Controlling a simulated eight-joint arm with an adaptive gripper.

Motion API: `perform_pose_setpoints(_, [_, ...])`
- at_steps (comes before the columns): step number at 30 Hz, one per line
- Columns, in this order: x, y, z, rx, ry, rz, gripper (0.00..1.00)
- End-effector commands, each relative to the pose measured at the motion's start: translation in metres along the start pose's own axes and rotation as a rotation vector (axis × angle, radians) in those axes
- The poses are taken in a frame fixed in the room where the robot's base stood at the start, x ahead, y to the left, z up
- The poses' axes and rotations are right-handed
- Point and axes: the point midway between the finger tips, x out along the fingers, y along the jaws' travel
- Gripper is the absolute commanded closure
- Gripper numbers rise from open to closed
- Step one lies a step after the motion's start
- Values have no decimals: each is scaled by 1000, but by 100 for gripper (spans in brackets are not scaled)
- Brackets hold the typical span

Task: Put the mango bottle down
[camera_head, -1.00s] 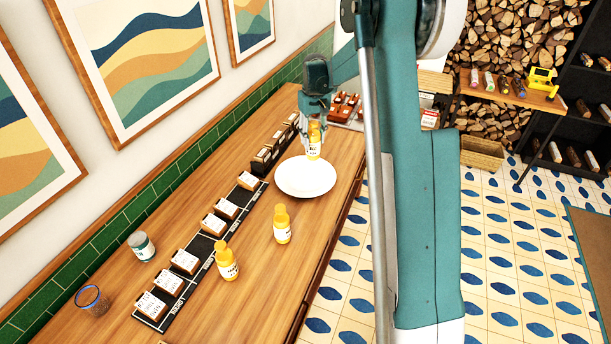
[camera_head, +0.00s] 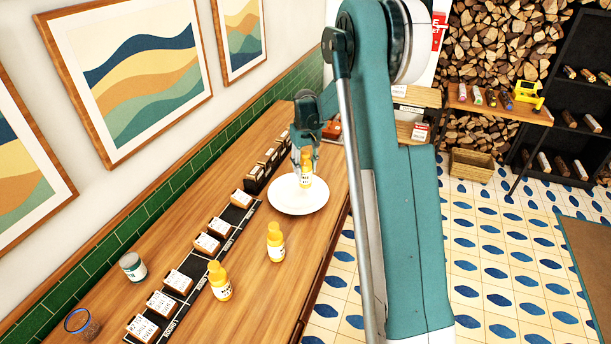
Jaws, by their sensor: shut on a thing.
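A yellow-orange bottle with a white label (camera_head: 306,172), which I take for the mango bottle, is upright in my gripper (camera_head: 304,160). My gripper comes down from above and is shut on its upper part. The bottle is over the white plate (camera_head: 285,203), towards its far side. I cannot tell whether its base touches the plate. Two similar yellow bottles stand on the wooden counter (camera_head: 258,290), one in front of the plate (camera_head: 275,242) and one nearer, to the left (camera_head: 219,281).
A dark strip with several labelled boxes (camera_head: 207,243) runs along the counter's left side. Red items (camera_head: 332,130) lie behind the plate. The counter right of the near bottles is clear.

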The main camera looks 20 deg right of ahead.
Motion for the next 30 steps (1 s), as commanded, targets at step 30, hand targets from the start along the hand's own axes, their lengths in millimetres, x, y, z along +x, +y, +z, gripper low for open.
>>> perform_pose_setpoints(30, [38, 0, 0, 0, 0, 0, 84])
